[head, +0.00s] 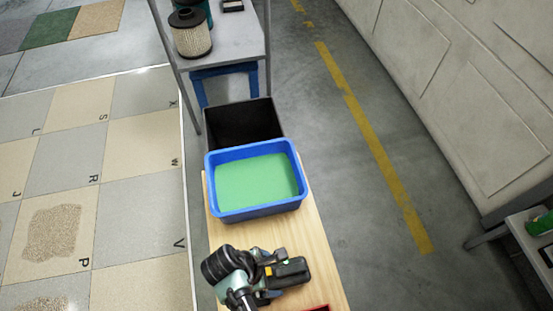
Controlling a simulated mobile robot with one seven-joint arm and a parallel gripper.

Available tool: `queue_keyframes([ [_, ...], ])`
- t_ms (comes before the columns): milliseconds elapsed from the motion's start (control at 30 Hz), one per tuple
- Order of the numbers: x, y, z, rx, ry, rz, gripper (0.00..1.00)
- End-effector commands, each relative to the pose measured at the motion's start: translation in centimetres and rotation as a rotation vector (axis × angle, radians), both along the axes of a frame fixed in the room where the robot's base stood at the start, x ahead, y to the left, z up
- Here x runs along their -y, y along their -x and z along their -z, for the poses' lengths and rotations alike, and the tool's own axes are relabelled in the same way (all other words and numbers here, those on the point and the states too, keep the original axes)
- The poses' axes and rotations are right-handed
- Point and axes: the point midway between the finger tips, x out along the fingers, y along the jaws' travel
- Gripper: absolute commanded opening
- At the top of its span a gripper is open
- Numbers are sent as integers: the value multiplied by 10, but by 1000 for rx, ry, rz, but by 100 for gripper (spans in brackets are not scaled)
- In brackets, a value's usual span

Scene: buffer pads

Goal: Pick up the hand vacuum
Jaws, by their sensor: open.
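What looks like the hand vacuum (287,273) lies on the near part of the wooden bench top, just in front of the blue bin. It has a black block with a small yellow mark on its right. A rounded black, ridged part, a pale teal body and a shiny metal piece show on its left. These parts crowd together, so I cannot tell for certain that they all belong to one thing. I cannot make out my gripper's fingers in the head view, and nothing is seen held.
A blue bin (212,187) with a green inside stands behind the vacuum, a black bin (243,118) beyond it. A red edge (318,308) shows at the bottom. A grey shelf (230,40) holds a filter (191,36). Clear floor lies right of the bench (312,245).

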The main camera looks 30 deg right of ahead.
Motion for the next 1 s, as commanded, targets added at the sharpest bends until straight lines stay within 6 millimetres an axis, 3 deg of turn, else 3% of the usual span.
queue_keyframes([
  [267, 20, 8, 38, 0, 0, 3, 100],
  [533, 22, 9, 38, 1, -1, 2, 100],
  [1000, 21, 9, 38, 1, -1, 1, 15],
])
